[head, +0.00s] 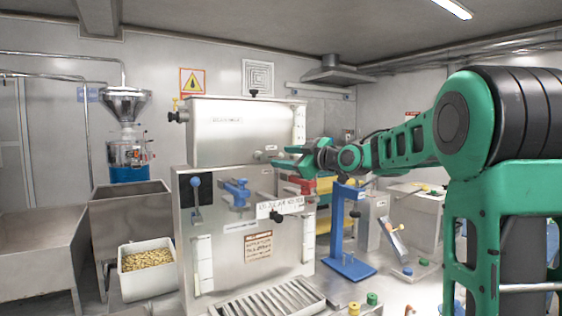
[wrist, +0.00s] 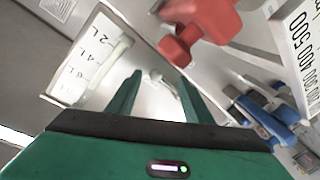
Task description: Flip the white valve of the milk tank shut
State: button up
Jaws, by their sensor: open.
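The milk tank (head: 230,135) is the steel box on top of the machine at the picture's middle. A small white part, apparently the white valve (wrist: 156,75), shows on the steel face between my fingertips in the wrist view. It is small and partly lost in the glare, so its handle angle is unclear. My gripper (head: 282,158) is green and reaches in from the right by the tank's lower right side. In the wrist view my gripper (wrist: 160,84) is open, its fingers on either side of the white part. Contact cannot be told.
A red valve (wrist: 200,25) is close to the fingertips; it also shows in the head view (head: 302,185). A blue valve (head: 237,191) is on the machine's front below. A white level scale (wrist: 88,58) is left of the fingers. A blue stand (head: 345,235) stands right.

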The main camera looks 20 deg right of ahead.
jog(key=v, duration=1)
jog(key=shift+r, duration=0.15)
jog(key=shift+a, duration=0.1)
